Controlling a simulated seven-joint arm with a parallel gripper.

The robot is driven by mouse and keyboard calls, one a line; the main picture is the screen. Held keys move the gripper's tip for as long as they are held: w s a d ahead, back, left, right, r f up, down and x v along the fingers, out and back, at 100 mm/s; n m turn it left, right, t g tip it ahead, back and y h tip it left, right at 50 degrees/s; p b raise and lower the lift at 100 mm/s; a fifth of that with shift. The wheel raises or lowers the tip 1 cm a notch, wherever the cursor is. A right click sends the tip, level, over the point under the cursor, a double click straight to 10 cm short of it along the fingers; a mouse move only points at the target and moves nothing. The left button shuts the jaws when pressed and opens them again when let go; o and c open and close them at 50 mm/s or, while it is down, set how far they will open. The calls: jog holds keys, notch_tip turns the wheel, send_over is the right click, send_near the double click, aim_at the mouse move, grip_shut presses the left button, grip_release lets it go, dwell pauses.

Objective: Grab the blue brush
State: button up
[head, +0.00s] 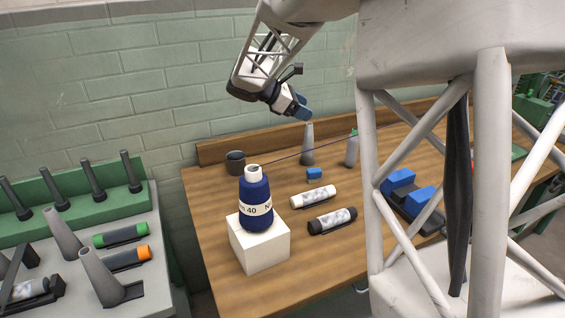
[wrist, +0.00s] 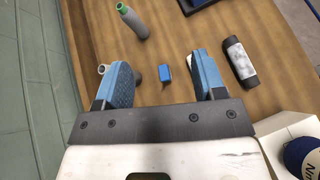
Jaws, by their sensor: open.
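The blue brush (head: 314,174) looks like a small blue block lying on the wooden table, behind the white roll. In the wrist view the brush (wrist: 165,70) shows in the gap between my two blue fingers, farther off on the table. My gripper (head: 303,110) is above the back of the table, up and slightly left of the brush and apart from it. In the wrist view my gripper (wrist: 163,66) is open, with nothing between its fingers.
A grey cone (head: 307,148) and a grey bottle (head: 352,150) stand behind the brush. A white roll (head: 313,196) and a black-ended roll (head: 332,221) lie in front. A blue spool (head: 255,200) stands on a white block (head: 260,252). A dark cup (head: 235,162) is left.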

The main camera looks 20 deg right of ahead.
jog(key=w+d+f+n+h, duration=0.2)
jog(key=w+d, duration=0.1)
jog(key=w, duration=0.3)
send_near(314, 170)
jog(key=x, duration=0.3)
jog(key=shift+d+r, duration=0.25)
jog(key=shift+d, duration=0.05)
jog(key=shift+d, duration=0.1)
jog(key=shift+x, duration=1.2)
jog(key=shift+f, duration=0.15)
jog(key=shift+f+x, duration=0.2)
jog(key=shift+x, duration=2.35)
jog(key=shift+c, duration=0.3)
jog(key=c, duration=0.9)
